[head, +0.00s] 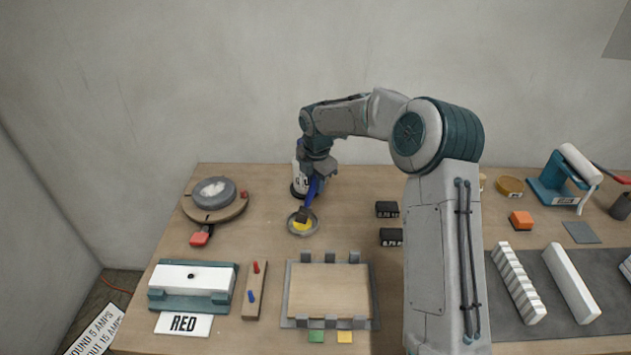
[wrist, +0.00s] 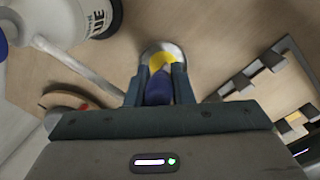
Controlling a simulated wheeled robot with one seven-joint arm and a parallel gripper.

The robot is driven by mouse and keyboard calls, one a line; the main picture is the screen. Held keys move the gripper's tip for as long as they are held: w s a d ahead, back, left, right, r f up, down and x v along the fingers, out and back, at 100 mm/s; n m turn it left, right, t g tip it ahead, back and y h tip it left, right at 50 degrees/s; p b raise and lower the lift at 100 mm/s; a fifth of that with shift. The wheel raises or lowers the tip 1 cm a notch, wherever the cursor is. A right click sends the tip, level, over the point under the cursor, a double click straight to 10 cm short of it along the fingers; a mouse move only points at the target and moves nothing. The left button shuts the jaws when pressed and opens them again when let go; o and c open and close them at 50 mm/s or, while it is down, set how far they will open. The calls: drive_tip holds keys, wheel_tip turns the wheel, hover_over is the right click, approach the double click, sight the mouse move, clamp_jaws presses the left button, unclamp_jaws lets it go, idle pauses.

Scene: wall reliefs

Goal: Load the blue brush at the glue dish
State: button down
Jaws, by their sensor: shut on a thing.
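My gripper (head: 317,178) is shut on the blue brush (head: 311,190). In the head view the brush tilts down and its dark head is at the glue dish (head: 293,228), a small round metal dish with yellow inside. I cannot tell whether the bristles touch the yellow. In the wrist view the blue handle (wrist: 158,90) sits between the two fingers (wrist: 157,88), and the dish (wrist: 176,50) lies just beyond it. The fingers and handle hide part of the dish there.
A white glue bottle (head: 298,180) stands behind the gripper and shows in the wrist view (wrist: 92,15). A grey-framed wooden board (head: 328,290) lies in front of the dish. Dark blocks (head: 387,209) stand to its right. A round turntable (head: 215,202) is at left.

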drive_tip(key=shift+f, duration=0.4)
idle(1.2)
drive_tip(key=shift+r+p, duration=2.65)
drive_tip(key=shift+r, duration=0.95)
drive_tip(key=shift+a+f, duration=0.1)
